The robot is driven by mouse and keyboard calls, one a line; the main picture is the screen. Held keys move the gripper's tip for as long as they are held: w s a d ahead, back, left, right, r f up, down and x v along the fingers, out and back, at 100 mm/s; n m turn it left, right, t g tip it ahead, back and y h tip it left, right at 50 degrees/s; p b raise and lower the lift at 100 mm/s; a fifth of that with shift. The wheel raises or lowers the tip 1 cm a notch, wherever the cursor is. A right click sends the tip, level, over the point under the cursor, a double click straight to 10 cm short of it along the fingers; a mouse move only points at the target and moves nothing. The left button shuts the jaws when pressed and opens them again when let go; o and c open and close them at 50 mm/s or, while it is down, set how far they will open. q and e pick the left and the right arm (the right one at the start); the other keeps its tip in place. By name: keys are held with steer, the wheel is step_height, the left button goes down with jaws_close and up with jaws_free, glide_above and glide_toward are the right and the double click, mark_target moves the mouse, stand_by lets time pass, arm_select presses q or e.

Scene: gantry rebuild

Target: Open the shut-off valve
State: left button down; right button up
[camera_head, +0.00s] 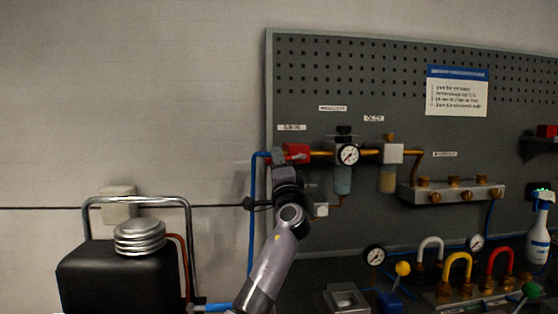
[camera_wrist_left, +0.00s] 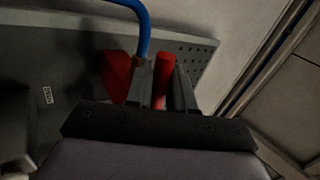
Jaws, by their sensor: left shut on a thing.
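The shut-off valve sits at the left end of the brass pipe on the grey pegboard, where the blue hose (camera_head: 252,200) comes in. Its red handle (camera_head: 297,152) shows just above my left gripper (camera_head: 279,160). In the left wrist view, my left gripper (camera_wrist_left: 164,88) has a red bar, the handle (camera_wrist_left: 165,72), between its two fingers and is shut on it. Another red part (camera_wrist_left: 117,75) lies left of the fingers, beside the blue hose. The gripper and wrist hide most of the valve body. My right gripper is in neither view.
A regulator with a round gauge (camera_head: 347,154) and a brass manifold (camera_head: 450,192) are right of the valve. A black tank (camera_head: 125,275) with a metal frame stands at lower left. Colored fittings and a spray bottle (camera_head: 539,235) are at lower right.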

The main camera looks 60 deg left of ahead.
arm_select(q)
steer(key=shift+r+m+t+h+p, duration=0.2)
steer(key=shift+m+t+h+p, duration=0.1)
steer(key=shift+m+t, duration=0.4)
steer(key=shift+r+m+t+h+p, duration=0.25)
steer(key=shift+m+t, duration=0.25)
steer(key=shift+m, duration=0.3)
steer(key=c, duration=1.1)
jaws_free()
steer(key=shift+d, duration=0.1)
steer(key=b+v, duration=0.1)
steer(key=v, duration=0.6)
steer(key=shift+f+b, duration=0.1)
steer(key=shift+b, duration=0.3)
